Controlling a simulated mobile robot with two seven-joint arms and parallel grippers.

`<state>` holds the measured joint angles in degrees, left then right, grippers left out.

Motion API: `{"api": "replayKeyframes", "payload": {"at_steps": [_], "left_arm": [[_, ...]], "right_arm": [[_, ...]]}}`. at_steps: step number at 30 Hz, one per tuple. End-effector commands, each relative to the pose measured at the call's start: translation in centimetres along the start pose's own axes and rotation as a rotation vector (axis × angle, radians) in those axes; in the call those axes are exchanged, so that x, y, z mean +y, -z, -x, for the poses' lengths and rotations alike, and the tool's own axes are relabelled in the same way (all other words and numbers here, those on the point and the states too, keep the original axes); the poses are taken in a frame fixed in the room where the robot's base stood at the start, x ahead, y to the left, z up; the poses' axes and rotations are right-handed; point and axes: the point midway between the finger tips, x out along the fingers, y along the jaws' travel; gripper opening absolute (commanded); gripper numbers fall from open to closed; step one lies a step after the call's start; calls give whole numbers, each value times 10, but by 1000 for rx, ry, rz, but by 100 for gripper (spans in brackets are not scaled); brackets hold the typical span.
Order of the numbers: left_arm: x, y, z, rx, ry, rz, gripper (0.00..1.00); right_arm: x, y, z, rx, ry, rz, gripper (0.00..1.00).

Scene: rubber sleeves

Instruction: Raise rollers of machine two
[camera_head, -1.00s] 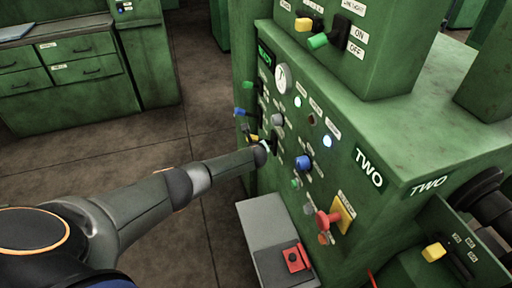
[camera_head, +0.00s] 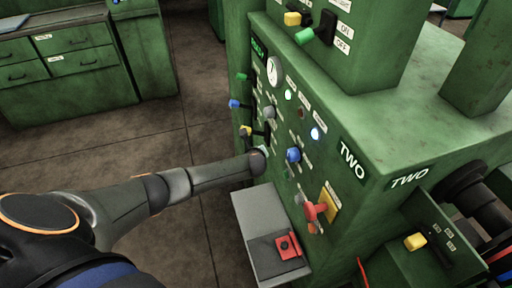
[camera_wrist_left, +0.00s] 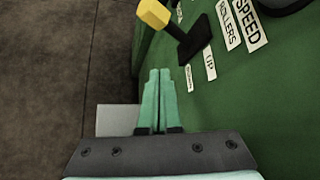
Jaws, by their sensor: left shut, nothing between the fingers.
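Machine two is the green cabinet marked TWO (camera_head: 352,160) in the head view. A lever with a yellow knob (camera_wrist_left: 153,13) and black base (camera_wrist_left: 190,42) shows at the top of the left wrist view. Labels ROLLERS (camera_wrist_left: 229,25) and UP (camera_wrist_left: 210,64) are beside it. In the head view the yellow knob (camera_head: 245,131) is on the panel's left part. My left gripper (camera_wrist_left: 160,72) is shut and empty, its teal fingertips just below the lever and apart from it in the picture. In the head view my wrist mostly hides the fingers. My right gripper is not in view.
A grey box (camera_head: 255,215) with a red switch (camera_head: 287,247) juts out below. Floor (camera_head: 150,150) is open to the left.

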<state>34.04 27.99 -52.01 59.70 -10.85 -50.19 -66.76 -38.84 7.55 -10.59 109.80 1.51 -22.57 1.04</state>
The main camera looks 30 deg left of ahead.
Motion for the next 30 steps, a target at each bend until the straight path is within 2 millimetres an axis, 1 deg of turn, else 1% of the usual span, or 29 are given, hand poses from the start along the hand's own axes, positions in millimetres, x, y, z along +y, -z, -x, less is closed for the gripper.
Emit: {"api": "replayKeyframes", "payload": {"at_steps": [1,3,9,27,29,30], "left_arm": [[-1,-1,8,1,0,0,0],[-2,-1,14,0,0,0,0],[-3,0,26,0,-1,0,0],[-3,1,27,1,-1,1,0],[-3,6,28,11,2,11,0],[-2,14,30,28,6,28,0]], "right_arm": [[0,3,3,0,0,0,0],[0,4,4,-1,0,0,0],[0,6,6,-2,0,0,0],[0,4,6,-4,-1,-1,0],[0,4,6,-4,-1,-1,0],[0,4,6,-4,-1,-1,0]]}}
